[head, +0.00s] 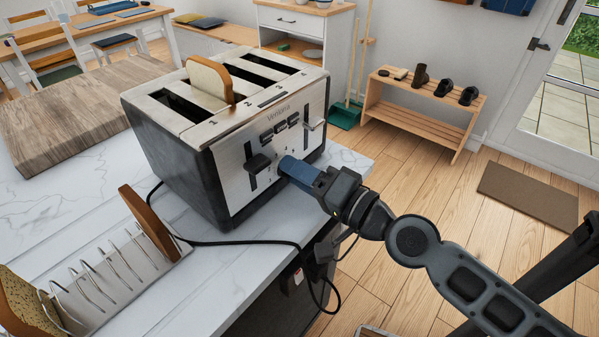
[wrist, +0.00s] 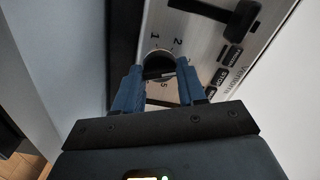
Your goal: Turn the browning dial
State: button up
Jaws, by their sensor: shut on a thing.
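The toaster (head: 225,160) is a four-slot steel and black one on the white counter, with a slice of bread (head: 209,78) standing in a slot. Its front panel shows in the wrist view (wrist: 205,50), with numbers around the browning dial (wrist: 158,66). My gripper (wrist: 157,84) is shut on the dial, one blue finger on each side of it. In the head view my gripper (head: 284,168) is at the lower front panel and hides the dial. A black lever (head: 258,163) sits just left of my fingers; another lever (head: 314,124) is higher at right.
A toast rack (head: 105,277) holding bread stands at the front left of the counter. A wooden board (head: 70,125) lies behind it. A black cable (head: 225,242) runs along the counter below the toaster. Open floor (head: 430,190) lies to the right.

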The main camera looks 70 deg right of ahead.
dwell(0.3)
jog(key=o, duration=1.1)
jog(key=shift+c, duration=0.2)
jog(key=shift+s+a+f+b, duration=0.15)
jog(key=shift+s+b, duration=0.2)
jog(key=shift+s, duration=0.15)
jog(key=b+v, duration=0.3)
jog(key=v, duration=0.3)
jog(key=shift+s, duration=0.35)
jog(key=shift+a, duration=0.1)
